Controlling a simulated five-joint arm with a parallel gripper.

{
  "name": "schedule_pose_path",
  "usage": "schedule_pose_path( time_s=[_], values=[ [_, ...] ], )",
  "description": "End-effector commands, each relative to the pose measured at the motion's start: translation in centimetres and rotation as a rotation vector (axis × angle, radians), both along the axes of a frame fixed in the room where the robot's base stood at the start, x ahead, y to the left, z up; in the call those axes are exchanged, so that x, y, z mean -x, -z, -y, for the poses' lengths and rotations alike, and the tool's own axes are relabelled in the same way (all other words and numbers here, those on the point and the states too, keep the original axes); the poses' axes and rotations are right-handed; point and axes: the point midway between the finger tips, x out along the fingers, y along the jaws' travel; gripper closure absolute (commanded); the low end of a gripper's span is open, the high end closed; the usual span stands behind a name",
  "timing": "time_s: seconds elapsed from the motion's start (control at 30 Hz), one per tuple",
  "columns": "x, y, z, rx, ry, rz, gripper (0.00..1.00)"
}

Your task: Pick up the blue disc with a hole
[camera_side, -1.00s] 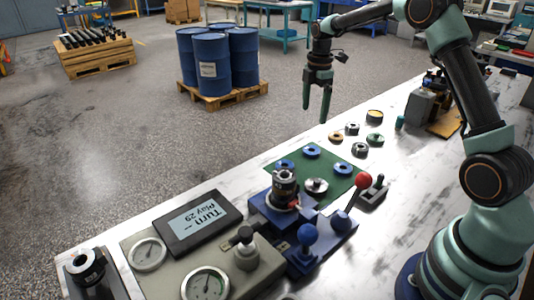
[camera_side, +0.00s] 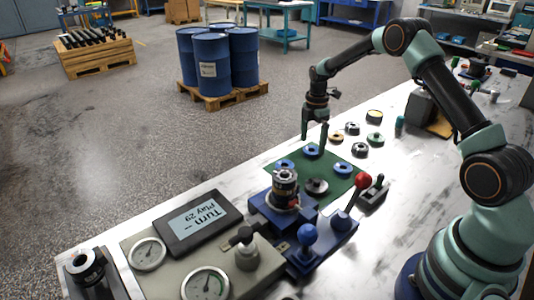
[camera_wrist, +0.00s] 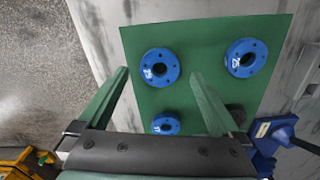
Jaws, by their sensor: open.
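Three blue discs with holes lie on a green mat (camera_side: 325,180). In the side view one blue disc (camera_side: 312,150) is at the far end of the mat, one (camera_side: 343,168) at the right and one (camera_side: 285,166) at the left. In the wrist view they show as a blue disc (camera_wrist: 159,68), a blue disc (camera_wrist: 245,58) and a smaller-looking blue disc (camera_wrist: 165,123). My gripper (camera_side: 314,136) is open and empty, above the far blue disc. In the wrist view its two green fingers (camera_wrist: 160,88) lie on either side of one disc, apart from it.
A silver-and-dark round part (camera_side: 316,187) lies on the mat near a blue fixture (camera_side: 300,225) with a red-knobbed lever (camera_side: 362,181). Several rings, including a dark ring (camera_side: 360,149), lie beyond the mat. A display (camera_side: 198,222) and gauges stand at the front left.

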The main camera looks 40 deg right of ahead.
Motion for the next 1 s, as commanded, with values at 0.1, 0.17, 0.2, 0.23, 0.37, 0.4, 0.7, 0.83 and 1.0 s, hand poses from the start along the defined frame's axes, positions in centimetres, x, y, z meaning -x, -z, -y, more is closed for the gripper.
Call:
schedule_pose_path(
  time_s=[0.1, 0.17, 0.2, 0.23, 0.37, 0.4, 0.7, 0.83, 1.0],
  values=[
    [0.0, 1.6, 0.0, 0.0, 0.0, -0.002, 0.0],
    [0.0, 2.0, 0.0, 0.0, 0.0, -0.001, 0.0],
    [0.0, 2.2, 0.0, 0.0, 0.0, -0.001, 0.0],
    [0.0, 2.3, 0.0, 0.0, 0.0, -0.001, 0.0],
    [0.0, 2.3, 0.0, 0.0, 0.0, 0.0, 0.0],
    [0.0, 2.3, 0.0, 0.0, 0.0, 0.0, 0.0],
    [0.0, 2.2, 0.0, 0.0, 0.0, 0.0, 1.0],
    [0.0, 2.2, 0.0, 0.0, 0.0, 0.002, 1.0],
    [-0.1, 2.0, 0.0, 0.0, 0.0, 0.002, 1.0]
  ],
)
